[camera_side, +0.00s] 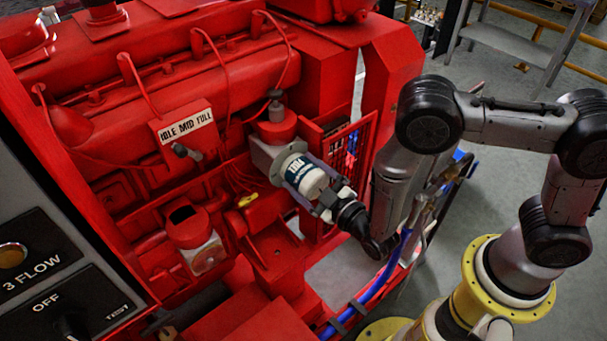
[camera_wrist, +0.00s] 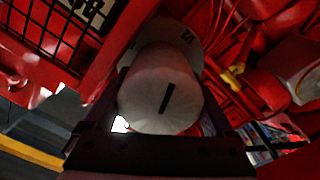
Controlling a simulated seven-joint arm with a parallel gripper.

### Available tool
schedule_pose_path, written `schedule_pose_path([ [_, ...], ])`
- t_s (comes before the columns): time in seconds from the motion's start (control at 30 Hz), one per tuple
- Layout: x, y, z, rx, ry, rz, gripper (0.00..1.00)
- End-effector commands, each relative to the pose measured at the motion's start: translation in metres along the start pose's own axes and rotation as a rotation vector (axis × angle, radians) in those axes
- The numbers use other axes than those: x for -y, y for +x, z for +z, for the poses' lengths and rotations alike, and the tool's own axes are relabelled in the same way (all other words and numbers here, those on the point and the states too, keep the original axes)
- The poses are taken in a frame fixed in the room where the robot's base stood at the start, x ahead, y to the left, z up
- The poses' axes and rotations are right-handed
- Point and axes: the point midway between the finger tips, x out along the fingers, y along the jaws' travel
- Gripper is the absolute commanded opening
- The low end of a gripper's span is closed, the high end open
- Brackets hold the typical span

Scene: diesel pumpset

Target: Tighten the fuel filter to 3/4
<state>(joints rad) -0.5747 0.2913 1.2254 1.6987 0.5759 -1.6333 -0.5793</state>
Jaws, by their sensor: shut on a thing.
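The fuel filter (camera_side: 306,179) is a pale canister with a dark green lettered band. It sits against a grey filter head on the red engine. My gripper (camera_side: 305,180) is shut on the filter, one finger along each side of it. In the wrist view the filter (camera_wrist: 160,90) shows its round end with a black index line, tilted a little to the right of vertical. A pale collar (camera_wrist: 184,38) behind it carries a "1/2" mark near its upper right. Other marks on the collar are hidden by the filter or not readable.
A throttle lever (camera_side: 182,151) with an "IDLE MID FULL" plate is left of the filter. A yellow handle (camera_side: 248,200) sits below it. A red mesh guard (camera_side: 345,150) stands close on the right. A black control panel (camera_side: 45,270) fills the lower left.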

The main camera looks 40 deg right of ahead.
Motion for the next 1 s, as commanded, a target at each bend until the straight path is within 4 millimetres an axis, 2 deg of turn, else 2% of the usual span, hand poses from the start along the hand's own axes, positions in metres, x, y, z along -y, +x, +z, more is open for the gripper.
schedule_pose_path([
  [0.47, 0.0, -0.001, 0.001, 0.002, 0.013, 0.0, 0.33],
  [0.5, 0.0, -0.001, 0.001, 0.002, 0.013, 0.0, 0.92],
  [0.53, 0.0, -0.001, 0.001, 0.002, 0.013, 0.0, 0.97],
  [0.57, 0.0, -0.001, 0.001, 0.002, 0.013, 0.0, 1.0],
  [0.83, 0.0, -0.002, 0.001, 0.001, 0.014, -0.001, 1.0],
  [1.0, 0.001, -0.019, 0.0, 0.002, 0.012, -0.005, 1.0],
])
